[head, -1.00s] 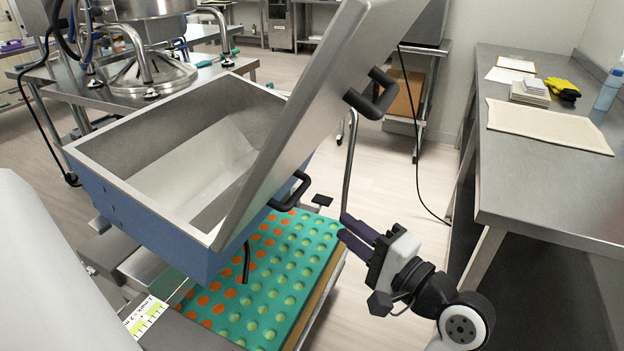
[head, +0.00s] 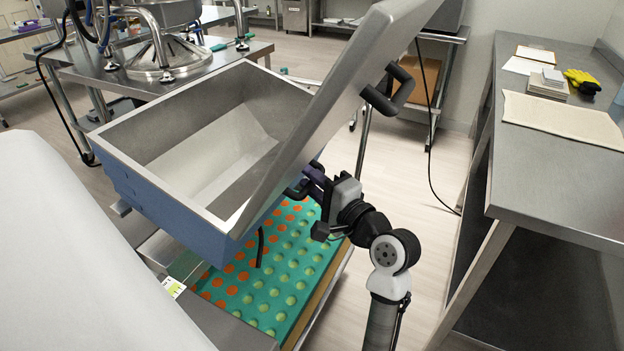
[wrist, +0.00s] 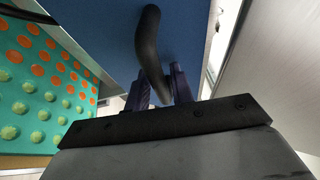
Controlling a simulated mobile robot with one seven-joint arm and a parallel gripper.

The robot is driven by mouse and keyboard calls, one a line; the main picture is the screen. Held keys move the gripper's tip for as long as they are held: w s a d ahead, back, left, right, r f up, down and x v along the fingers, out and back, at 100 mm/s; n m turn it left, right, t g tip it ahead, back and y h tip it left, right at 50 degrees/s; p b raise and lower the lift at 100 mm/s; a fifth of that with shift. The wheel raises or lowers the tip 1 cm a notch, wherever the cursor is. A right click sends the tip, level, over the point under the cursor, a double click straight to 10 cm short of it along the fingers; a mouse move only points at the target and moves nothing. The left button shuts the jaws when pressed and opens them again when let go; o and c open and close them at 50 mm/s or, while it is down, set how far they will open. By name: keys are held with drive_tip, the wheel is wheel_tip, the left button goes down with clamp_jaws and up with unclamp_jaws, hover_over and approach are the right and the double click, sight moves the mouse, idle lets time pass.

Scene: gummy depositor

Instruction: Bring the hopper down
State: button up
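The hopper (head: 165,196) is a blue-sided steel bin with a pale sloped inside. It sits tilted and raised above the green mould tray (head: 262,300). Its steel lid (head: 335,85) stands open, leaning up to the right, with a black handle (head: 388,88). A second black handle (wrist: 152,45) is on the hopper's blue side, low at the right. My gripper (head: 312,184) is at this lower handle. In the wrist view my gripper's purple fingers (wrist: 160,88) stand on either side of the handle bar, looking open. Firm contact is not visible.
The tray has orange-filled and pale green cavities. A steel bench (head: 560,175) on the right holds a cream mat (head: 562,118) and yellow gloves (head: 582,80). A steel machine on a table (head: 200,65) stands behind left. Floor between tray and bench is clear.

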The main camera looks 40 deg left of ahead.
clamp_jaws()
idle(1.4)
